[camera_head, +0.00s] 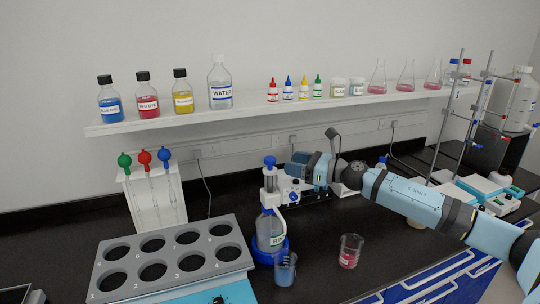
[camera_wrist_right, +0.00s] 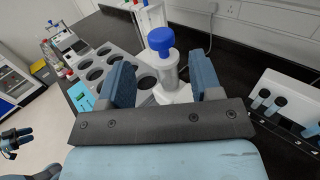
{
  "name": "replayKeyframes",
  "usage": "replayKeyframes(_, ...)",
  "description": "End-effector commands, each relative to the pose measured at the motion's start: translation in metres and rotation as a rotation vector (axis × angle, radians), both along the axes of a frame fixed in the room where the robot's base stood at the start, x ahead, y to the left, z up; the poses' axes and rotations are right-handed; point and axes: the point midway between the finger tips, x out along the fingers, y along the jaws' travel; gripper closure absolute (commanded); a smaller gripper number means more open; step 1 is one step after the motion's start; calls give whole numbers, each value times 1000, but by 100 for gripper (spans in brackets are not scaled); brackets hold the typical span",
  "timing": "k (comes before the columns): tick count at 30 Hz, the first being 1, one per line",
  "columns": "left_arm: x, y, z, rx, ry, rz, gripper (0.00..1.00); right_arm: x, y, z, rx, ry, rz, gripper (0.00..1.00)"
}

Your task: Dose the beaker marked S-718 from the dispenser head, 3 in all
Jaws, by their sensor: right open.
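The dispenser head (camera_head: 270,178), with a blue plunger knob (camera_head: 269,160), sits on a labelled glass bottle (camera_head: 269,232) in a blue base. The knob also shows in the right wrist view (camera_wrist_right: 160,39). My right gripper (camera_head: 291,164) is open beside the head; in its wrist view the knob and column stand between and beyond the fingers, with gaps visible. A beaker with blue liquid (camera_head: 285,270) stands in front of the bottle. A beaker with red liquid (camera_head: 349,252) stands to its right. Their markings are too small to read. What looks like my left gripper (camera_wrist_right: 14,134) shows small at the wrist view's left edge.
A grey rack (camera_head: 175,237) with empty round holes stands left of the bottle. A pipette stand (camera_head: 135,212) is behind it. A wall shelf (camera_head: 200,120) carries bottles and flasks. Stands and equipment fill the right side. Black bench is free around the red beaker.

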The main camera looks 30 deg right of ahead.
Motion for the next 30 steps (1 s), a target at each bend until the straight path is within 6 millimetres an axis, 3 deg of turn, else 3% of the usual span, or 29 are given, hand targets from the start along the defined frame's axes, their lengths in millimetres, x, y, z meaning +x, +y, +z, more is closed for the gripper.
replayKeyframes(15,0,-1,30,-1,-1,1,57,62,38,2,2,0,0,41)
replayKeyframes(27,0,0,30,1,0,3,57,69,42,-1,2,1,0,41)
replayKeyframes(28,-1,1,30,1,1,3,57,68,42,-1,2,1,0,44)
replayKeyframes(30,-1,1,30,0,1,4,57,68,42,-1,2,1,0,60)
